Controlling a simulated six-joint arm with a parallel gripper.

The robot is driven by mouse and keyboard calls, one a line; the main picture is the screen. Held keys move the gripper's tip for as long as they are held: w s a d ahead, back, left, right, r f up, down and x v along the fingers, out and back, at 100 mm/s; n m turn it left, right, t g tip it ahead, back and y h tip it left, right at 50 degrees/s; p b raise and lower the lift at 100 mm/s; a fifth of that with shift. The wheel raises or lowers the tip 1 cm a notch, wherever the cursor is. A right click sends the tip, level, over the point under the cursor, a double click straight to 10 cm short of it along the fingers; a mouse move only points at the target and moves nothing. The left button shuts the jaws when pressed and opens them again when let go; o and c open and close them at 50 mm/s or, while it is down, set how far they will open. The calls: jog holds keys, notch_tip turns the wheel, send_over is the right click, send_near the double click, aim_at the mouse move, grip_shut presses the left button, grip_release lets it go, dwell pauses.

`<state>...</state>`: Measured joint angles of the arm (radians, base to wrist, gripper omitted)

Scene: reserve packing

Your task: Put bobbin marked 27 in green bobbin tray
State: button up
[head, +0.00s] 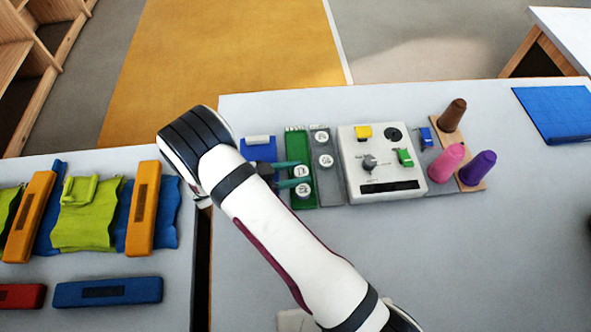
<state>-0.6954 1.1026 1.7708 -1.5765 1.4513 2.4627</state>
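A green tray (294,147) lies on the right-hand table, partly hidden by my arm. A white bobbin (302,171) shows at the tips of my gripper (299,174), over this tray. The two teal fingers are apart on either side of it; I cannot tell whether they grip it. Another white bobbin (303,190) is in the tray just below. A grey tray (328,189) beside it holds two white bobbins, one at the top (321,137) and one in the middle (326,161). The numbers are too small to read.
A blue tray (262,153) with a white piece (258,140) is left of the green tray. A control box (383,165) and brown, pink and purple cones (477,171) stand right. The left table (90,265) holds cloths and bars. The front right is clear.

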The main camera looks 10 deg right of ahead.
jog(key=o, duration=0.4)
jog(key=shift+f, duration=0.2)
jog(key=d+r+v, duration=0.1)
jog(key=v, duration=1.2)
jog(key=s+d+r+n+g+y, duration=0.3)
jog(key=s+d+r+g+y, duration=0.4)
jog(key=d+r, duration=0.5)
jog(key=s+r+n+t+y, duration=0.2)
jog(key=s+n+y, duration=0.3)
jog(key=s, duration=0.8)
jog(key=shift+r+y, duration=0.25)
jog(key=shift+y, duration=0.65)
jog(key=shift+d, duration=0.1)
